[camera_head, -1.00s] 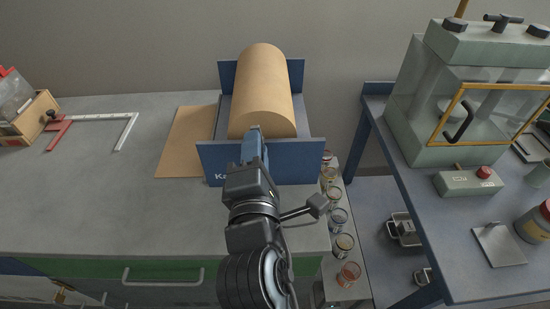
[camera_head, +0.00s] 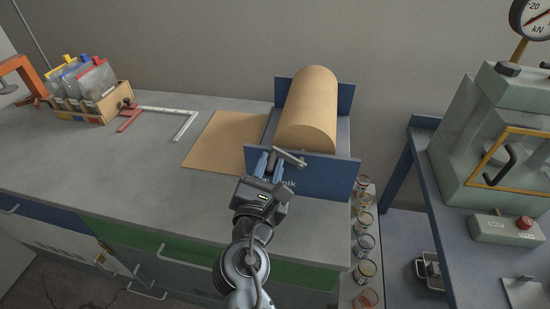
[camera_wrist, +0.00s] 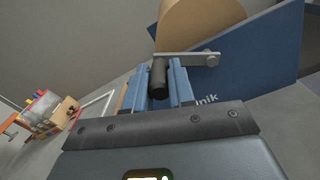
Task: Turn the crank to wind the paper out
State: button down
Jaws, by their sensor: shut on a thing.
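The brown paper roll (camera_head: 312,108) lies in a blue dispenser (camera_head: 318,177), and a flat sheet of paper (camera_head: 222,141) extends left from it onto the bench. The crank's metal arm (camera_wrist: 187,56) pivots on the dispenser's front panel and points left in the wrist view. Its dark handle (camera_wrist: 158,82) sits between the blue fingers of my gripper (camera_wrist: 160,86). In the head view my gripper (camera_head: 266,164) is shut on this handle, left of the pivot, in front of the panel. The fingers partly hide the panel's lettering.
A row of small jars (camera_head: 364,222) stands on a narrow ledge right of the bench. A green press (camera_head: 500,130) is on the blue table farther right. A metal square (camera_head: 180,122) and a wooden box of bags (camera_head: 98,103) are at the left. The bench's middle-left is clear.

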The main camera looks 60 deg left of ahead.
jog(key=shift+s+a+f+n+p, duration=0.1)
jog(key=shift+s+f+n+p, duration=0.1)
jog(key=shift+f+n, duration=0.35)
jog(key=shift+s+a+f+n+p, duration=0.1)
jog(key=shift+f+n+p, duration=0.15)
jog(key=shift+n, duration=0.5)
jog(key=c, duration=1)
grip_release()
jog(key=shift+o, duration=0.2)
jog(key=v, duration=0.7)
jog(key=shift+s+d, duration=0.2)
jog(key=shift+d, duration=0.1)
